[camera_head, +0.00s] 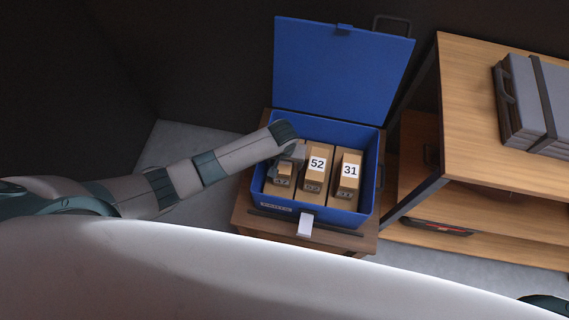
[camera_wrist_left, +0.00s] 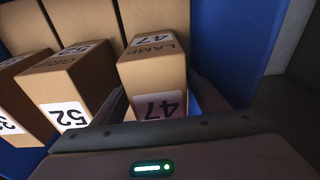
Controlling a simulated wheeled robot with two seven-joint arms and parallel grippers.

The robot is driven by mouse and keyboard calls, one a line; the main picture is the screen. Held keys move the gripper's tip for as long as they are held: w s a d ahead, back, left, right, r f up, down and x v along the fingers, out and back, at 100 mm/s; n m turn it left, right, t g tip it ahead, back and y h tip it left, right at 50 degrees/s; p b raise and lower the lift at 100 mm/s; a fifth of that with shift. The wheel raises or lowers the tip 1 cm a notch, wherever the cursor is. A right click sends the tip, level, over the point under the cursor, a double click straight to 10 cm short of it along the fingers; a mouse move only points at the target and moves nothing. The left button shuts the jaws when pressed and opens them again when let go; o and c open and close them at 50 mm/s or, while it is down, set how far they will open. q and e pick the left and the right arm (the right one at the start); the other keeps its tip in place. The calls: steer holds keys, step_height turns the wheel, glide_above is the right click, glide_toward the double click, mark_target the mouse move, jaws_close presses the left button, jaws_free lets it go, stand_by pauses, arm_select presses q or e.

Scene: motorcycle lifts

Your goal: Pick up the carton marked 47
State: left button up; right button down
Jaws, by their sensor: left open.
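The carton marked 47 (camera_wrist_left: 152,72) is a brown box with white "47" labels on its top and end in the left wrist view. In the head view this carton (camera_head: 281,182) is the leftmost in the blue box (camera_head: 369,190), its label hidden by my gripper. My left gripper (camera_head: 291,154) is over it from above. In the left wrist view the open jaws (camera_wrist_left: 158,95) have one finger on each side of the carton; I cannot tell whether they touch it. My right gripper is not in view.
Carton 52 (camera_head: 315,181) stands beside carton 47, and carton 31 (camera_head: 347,187) is further right. The blue lid (camera_head: 340,70) stands open behind. The box sits on a small wooden stand (camera_head: 250,222). A wooden shelf unit (camera_head: 470,90) with a grey case (camera_head: 530,105) is at right.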

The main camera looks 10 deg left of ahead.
arm_select(q)
steer(key=c, duration=1.3)
steer(key=shift+r, duration=0.15)
steer(key=shift+r, duration=0.6)
step_height(320, 180, up, 8)
steer(key=shift+w+f, duration=0.1)
steer(key=shift+f, duration=0.15)
steer(key=shift+r+b, duration=0.3)
steer(key=shift+r, duration=0.2)
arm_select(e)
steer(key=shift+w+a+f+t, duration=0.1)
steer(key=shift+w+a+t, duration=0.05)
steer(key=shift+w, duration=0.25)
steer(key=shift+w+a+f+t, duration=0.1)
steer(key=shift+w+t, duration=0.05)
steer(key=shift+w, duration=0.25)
